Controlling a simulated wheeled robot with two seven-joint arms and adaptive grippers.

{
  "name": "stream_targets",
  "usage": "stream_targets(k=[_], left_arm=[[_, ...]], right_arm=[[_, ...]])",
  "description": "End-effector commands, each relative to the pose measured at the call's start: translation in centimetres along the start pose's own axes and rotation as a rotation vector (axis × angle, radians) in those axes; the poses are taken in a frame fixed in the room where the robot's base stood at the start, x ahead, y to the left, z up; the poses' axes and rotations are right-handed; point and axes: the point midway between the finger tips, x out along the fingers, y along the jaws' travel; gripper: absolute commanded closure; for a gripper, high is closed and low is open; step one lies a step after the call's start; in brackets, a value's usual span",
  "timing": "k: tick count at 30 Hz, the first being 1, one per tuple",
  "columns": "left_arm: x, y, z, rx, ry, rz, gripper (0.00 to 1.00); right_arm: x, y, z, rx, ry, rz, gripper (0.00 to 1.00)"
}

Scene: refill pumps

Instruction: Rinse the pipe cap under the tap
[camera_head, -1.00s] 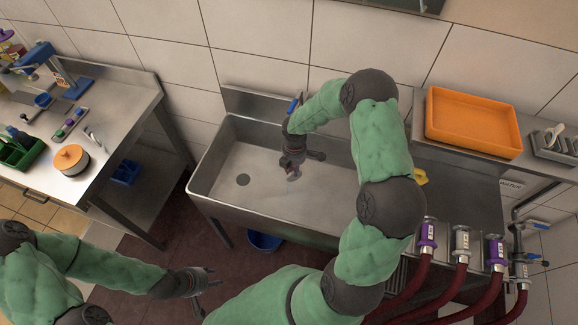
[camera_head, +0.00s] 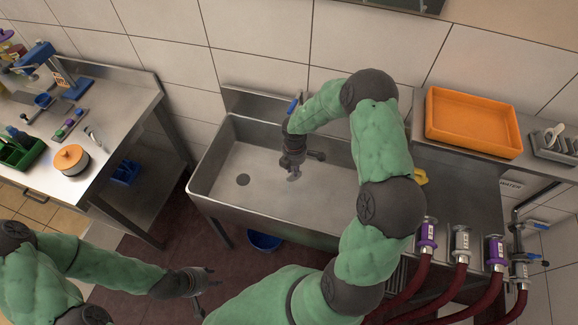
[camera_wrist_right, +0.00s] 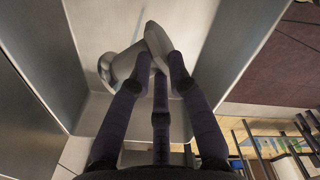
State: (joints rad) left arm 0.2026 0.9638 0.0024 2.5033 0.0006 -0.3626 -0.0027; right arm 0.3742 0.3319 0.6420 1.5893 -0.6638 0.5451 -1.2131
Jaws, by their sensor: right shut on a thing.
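My right gripper (camera_head: 293,172) reaches down into the steel sink (camera_head: 225,205). In the right wrist view its dark fingers (camera_wrist_right: 160,72) are shut on a grey metal piece, seemingly the pipe cap (camera_wrist_right: 156,38), with a round edge facing the camera. In the head view only a small pale bit of the cap shows below the fingers. The tap is mostly hidden behind my right arm; its blue lever (camera_head: 293,105) shows at the sink's back. I cannot make out running water. My left gripper (camera_head: 205,285) is empty and looks open, in front of the sink.
An orange tray (camera_head: 473,122) stands on the right shelf. Hoses with purple and grey couplings (camera_head: 427,236) stand at the right front.

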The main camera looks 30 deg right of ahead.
Motion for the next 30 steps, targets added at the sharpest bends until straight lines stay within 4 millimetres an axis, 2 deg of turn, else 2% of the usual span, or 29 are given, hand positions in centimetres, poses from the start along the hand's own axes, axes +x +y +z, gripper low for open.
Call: stream_targets(k=[30], left_arm=[[-0.5,0.2,0.0,0.000,0.000,0.000,0.60]], right_arm=[[-2.5,-4.6,-4.0,-0.001,0.000,0.001,1.00]])
